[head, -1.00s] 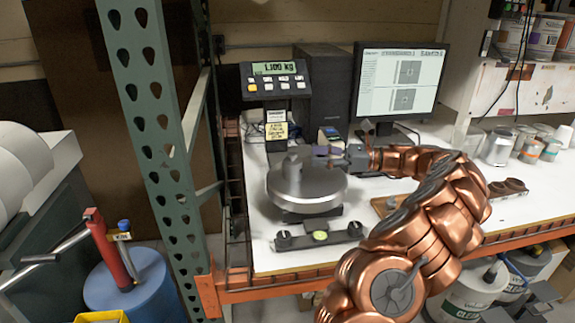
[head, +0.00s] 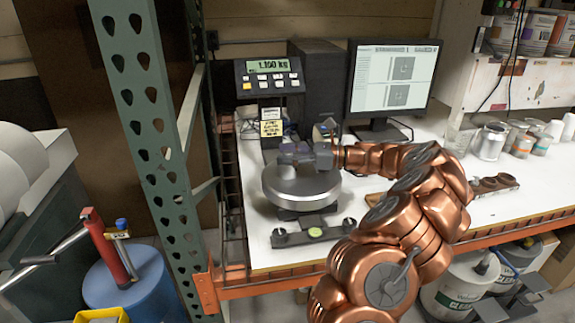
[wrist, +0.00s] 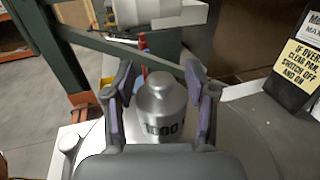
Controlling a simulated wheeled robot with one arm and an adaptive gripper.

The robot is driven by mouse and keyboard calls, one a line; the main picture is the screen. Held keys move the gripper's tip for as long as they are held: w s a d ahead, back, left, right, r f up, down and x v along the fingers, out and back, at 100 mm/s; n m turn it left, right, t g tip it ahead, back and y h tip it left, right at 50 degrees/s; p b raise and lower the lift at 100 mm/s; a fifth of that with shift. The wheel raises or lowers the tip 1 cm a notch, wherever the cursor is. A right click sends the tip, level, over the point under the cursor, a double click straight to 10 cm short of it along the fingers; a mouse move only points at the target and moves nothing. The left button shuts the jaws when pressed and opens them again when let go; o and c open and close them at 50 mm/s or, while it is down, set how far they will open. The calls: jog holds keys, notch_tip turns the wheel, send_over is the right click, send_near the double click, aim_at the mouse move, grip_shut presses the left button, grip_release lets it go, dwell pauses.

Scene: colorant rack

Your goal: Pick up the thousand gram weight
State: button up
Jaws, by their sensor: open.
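The thousand gram weight (wrist: 162,108) is a silver cylinder with a knob top and "1000" on its side. In the wrist view it stands between the two open fingers of my gripper (wrist: 160,95), with a finger on each side. It stands on the round metal pan (head: 305,189) of the scale. In the head view my gripper (head: 304,151) is over the pan and hides most of the weight. The scale's display (head: 268,65) reads 1.100 kg.
A monitor (head: 392,80) stands behind, cans (head: 490,142) are at right, and a green rack post (head: 150,120) is at left.

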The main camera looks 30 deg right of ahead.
jog(key=shift+c, duration=0.4)
grip_shut()
